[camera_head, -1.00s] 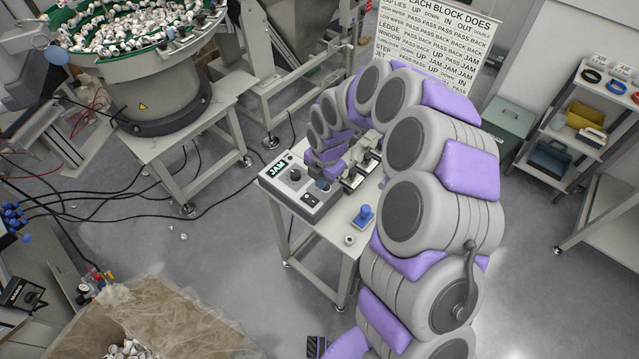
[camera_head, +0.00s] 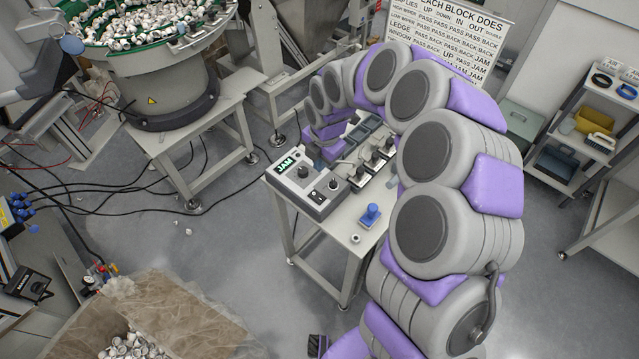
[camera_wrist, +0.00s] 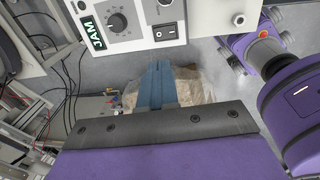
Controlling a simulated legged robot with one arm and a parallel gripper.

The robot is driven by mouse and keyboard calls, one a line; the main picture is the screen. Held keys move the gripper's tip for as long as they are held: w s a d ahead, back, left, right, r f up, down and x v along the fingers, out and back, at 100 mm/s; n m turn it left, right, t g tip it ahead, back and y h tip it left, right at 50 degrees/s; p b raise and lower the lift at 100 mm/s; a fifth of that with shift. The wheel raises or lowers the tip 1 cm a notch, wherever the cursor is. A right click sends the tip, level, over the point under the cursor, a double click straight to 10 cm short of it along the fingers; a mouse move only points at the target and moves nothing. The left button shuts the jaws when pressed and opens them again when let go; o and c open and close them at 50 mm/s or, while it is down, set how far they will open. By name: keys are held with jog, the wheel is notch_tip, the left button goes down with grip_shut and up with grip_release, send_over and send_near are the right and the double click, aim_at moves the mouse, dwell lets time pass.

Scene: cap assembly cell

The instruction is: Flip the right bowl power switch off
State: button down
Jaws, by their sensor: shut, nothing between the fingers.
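A grey control box (camera_head: 318,207) with a green JAM display (camera_head: 286,165) stands on a small table. Its face carries a black knob (camera_head: 303,172) and a black rocker switch (camera_head: 317,197). In the wrist view the box (camera_wrist: 140,30) fills the top, with the knob (camera_wrist: 117,21) left of the rocker switch (camera_wrist: 165,32). Part of another switch (camera_wrist: 165,4) shows above it. I cannot read the switch labels. The blue fingers of my gripper (camera_wrist: 157,78) are shut and empty, below the switch in the picture and apparently not touching it.
A row of black knobs (camera_head: 373,160) and a blue button (camera_head: 371,213) sit right of the box. The bowl feeder (camera_head: 165,85) stands at the back left. A carton (camera_head: 170,310) lies front left, and a shelf (camera_head: 590,140) stands right.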

aim_at(312, 193)
jog(key=f+b, duration=0.1)
jog(key=f, duration=0.3)
jog(key=a+f+b, duration=0.1)
jog(key=f, duration=0.4)
jog(key=w+a+f, duration=0.1)
jog(key=f, duration=0.3)
jog(key=shift+f+b, duration=0.15)
jog(key=shift+b, duration=0.25)
jog(key=shift+d+f, duration=0.2)
jog(key=shift+f, duration=0.05)
jog(key=shift+d, duration=0.35)
jog(key=shift+a+f, duration=0.15)
jog(key=shift+a, duration=0.6)
jog(key=shift+s+d+r, duration=0.15)
jog(key=shift+d+r, duration=0.05)
jog(key=shift+d, duration=0.55)
jog(key=shift+s+d+r, duration=0.1)
jog(key=shift+s+d, duration=0.15)
jog(key=shift+s, duration=0.05)
jog(key=shift+a, duration=0.1)
